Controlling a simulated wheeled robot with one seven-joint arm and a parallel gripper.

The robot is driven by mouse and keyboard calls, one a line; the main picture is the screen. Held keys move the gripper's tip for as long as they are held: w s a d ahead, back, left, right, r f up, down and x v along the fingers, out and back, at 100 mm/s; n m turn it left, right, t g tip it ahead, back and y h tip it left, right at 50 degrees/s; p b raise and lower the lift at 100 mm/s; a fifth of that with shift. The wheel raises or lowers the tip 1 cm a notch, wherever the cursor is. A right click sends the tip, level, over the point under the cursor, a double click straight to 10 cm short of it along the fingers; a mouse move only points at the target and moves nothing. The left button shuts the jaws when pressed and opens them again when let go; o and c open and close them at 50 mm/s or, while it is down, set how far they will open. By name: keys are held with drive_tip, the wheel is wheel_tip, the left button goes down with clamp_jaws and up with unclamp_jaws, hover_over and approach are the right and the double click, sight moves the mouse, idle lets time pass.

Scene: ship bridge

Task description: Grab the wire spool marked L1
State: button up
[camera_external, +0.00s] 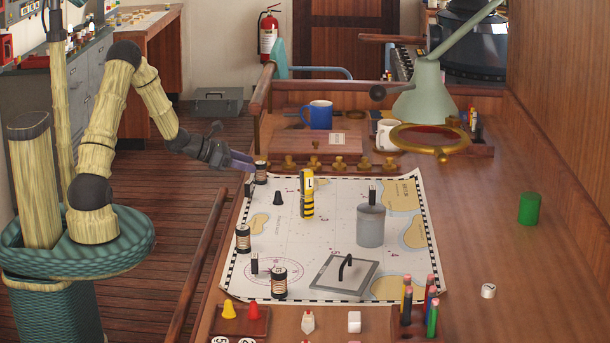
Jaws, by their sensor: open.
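Several small dark spool-like cylinders with pale bands stand along the left part of the chart: one at the far left edge (260,173), one lower on the left (243,239), and one near the compass rose (279,283). Their markings are too small to read, so I cannot tell which is L1. My gripper (247,162) is open, reaching in from the left with its purple-grey fingers close beside the far spool. I cannot tell whether the fingers touch or surround it.
A nautical chart (330,235) covers the desk's middle. On it stand a yellow-black buoy (307,195), a grey cylinder (370,226) and a grey plate with handle (343,274). Brass knobs (339,164), a blue mug (318,115) and a lamp (428,95) lie behind. The right desk is mostly clear.

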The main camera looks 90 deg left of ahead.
sight(263, 168)
drive_tip(key=shift+p+x, duration=0.65)
drive_tip(key=shift+x, duration=1.95)
drive_tip(key=shift+s, duration=0.1)
drive_tip(key=c, duration=1.1)
drive_tip(key=shift+o, duration=0.2)
wheel_tip(263, 168, up, 10)
drive_tip(key=shift+f, duration=0.1)
